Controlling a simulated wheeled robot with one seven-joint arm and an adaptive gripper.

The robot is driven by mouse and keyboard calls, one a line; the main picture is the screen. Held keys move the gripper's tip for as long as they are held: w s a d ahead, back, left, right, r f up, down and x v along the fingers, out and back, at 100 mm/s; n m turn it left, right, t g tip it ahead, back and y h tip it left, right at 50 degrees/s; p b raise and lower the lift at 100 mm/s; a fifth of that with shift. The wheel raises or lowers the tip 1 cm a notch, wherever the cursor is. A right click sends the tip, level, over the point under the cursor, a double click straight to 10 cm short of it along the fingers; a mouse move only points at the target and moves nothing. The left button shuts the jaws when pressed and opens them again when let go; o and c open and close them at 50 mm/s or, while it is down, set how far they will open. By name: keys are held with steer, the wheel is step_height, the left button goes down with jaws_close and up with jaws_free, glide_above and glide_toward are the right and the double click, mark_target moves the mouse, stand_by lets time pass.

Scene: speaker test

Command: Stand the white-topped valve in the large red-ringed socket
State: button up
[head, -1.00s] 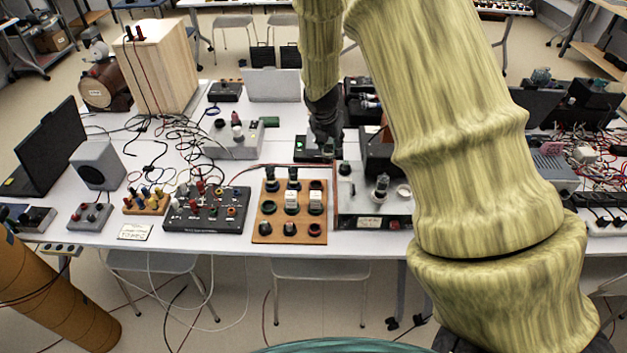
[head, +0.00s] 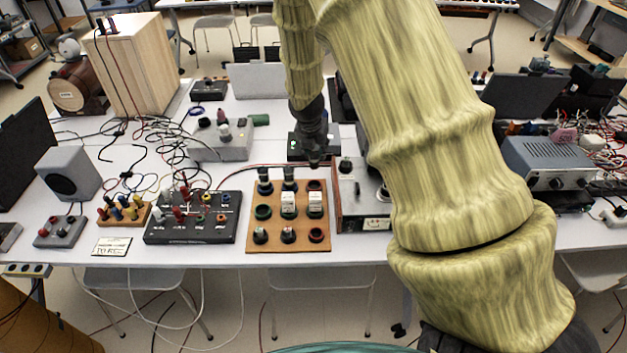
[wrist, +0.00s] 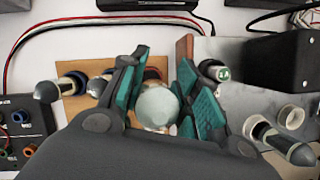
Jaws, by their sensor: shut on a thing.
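My gripper (head: 314,160) is shut on a valve with a pale, rounded top (wrist: 157,106), which sits between the teal finger pads in the wrist view. The valve's lower part is hidden, and I cannot tell its height above the table. My gripper is just behind the back right corner of the brown socket board (head: 253,222) in the head view. A red-ringed socket (head: 316,186) is at the board's back right, and another (head: 316,235) is at its front right. In the wrist view a dark reddish ring (wrist: 152,74) is partly hidden behind the fingers.
A metal-topped unit (head: 350,212) with a standing valve (wrist: 285,146) lies close on the right. A black terminal box (head: 192,222) is left.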

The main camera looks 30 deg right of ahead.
mark_target(312, 156)
steer(key=shift+w+f+p, duration=0.1)
steer(key=shift+f+p, duration=0.65)
steer(key=shift+f, duration=3.75)
steer(key=shift+f, duration=0.3)
steer(key=o, duration=1)
steer(key=shift+r, duration=0.3)
steer(key=shift+b+v, duration=0.9)
steer(key=shift+v, duration=5.1)
